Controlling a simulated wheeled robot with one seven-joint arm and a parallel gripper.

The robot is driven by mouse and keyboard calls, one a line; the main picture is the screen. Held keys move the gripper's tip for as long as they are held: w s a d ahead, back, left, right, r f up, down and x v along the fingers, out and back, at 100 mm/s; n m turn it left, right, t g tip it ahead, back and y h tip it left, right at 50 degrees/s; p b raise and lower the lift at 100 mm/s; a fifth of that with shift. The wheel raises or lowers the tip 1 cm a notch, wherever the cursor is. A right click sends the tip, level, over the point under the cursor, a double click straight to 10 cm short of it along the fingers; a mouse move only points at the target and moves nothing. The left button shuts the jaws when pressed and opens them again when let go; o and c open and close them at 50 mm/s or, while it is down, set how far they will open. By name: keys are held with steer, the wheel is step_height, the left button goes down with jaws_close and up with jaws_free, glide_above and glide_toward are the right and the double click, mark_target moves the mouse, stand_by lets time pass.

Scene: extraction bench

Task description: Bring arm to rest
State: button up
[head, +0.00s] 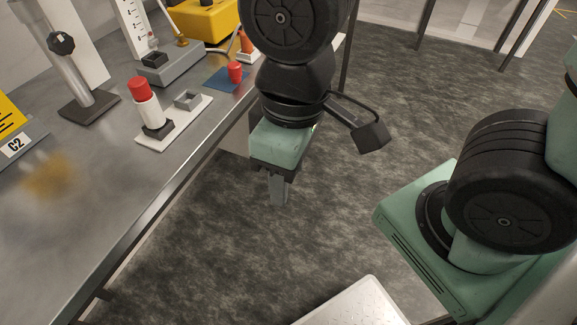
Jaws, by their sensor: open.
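My gripper (279,190) hangs at the end of my arm, fingers pointing down. It is over the open floor just to the right of the bench edge, apart from the bench. The jaws are open, seen nearly edge-on, and nothing shows between them. My arm reaches down to it from the top of the view, and its base is at the right.
The metal bench (70,225) fills the left side. The floor (230,265) right of the bench is clear.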

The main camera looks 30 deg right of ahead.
step_height(320, 180, up, 4)
steer(key=p, duration=0.4)
steer(key=shift+r, duration=0.2)
stand_by(0.7)
